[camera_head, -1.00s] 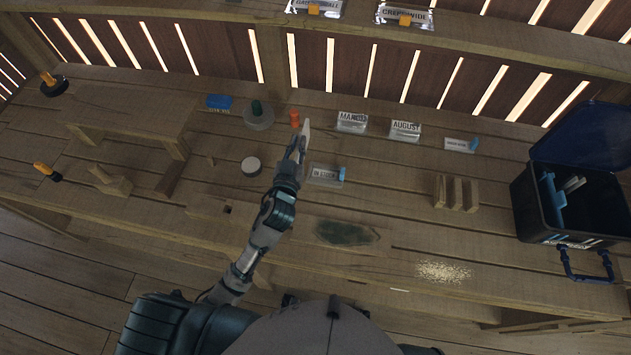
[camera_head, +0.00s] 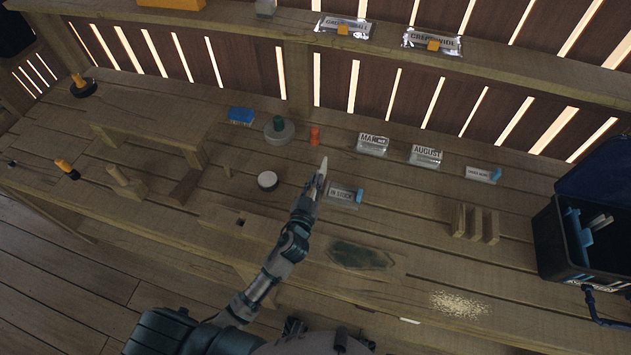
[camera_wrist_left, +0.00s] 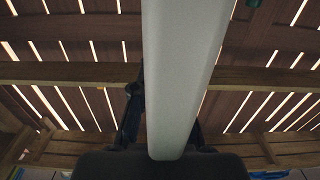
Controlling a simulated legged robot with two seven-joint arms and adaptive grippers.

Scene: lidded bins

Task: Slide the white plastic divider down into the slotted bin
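My left gripper (camera_head: 316,184) is over the middle of the bench. It is shut on the white divider (camera_head: 323,167), whose pale tip sticks out past the fingers. In the left wrist view the divider (camera_wrist_left: 183,70) is a long, flat, pale strip rising from between the dark fingers and out of the top of the picture. A dark bin (camera_head: 558,243) with its blue lid (camera_head: 600,185) open stands at the far right, well away from the gripper. Blue and grey pieces show inside it; I cannot make out any slots. My right gripper is out of view.
A small clear box marked IN STOCK (camera_head: 341,194) lies just right of the gripper. A round white-topped item (camera_head: 267,181), an orange piece (camera_head: 315,136) and a slotted wooden block (camera_head: 475,224) stand on the bench.

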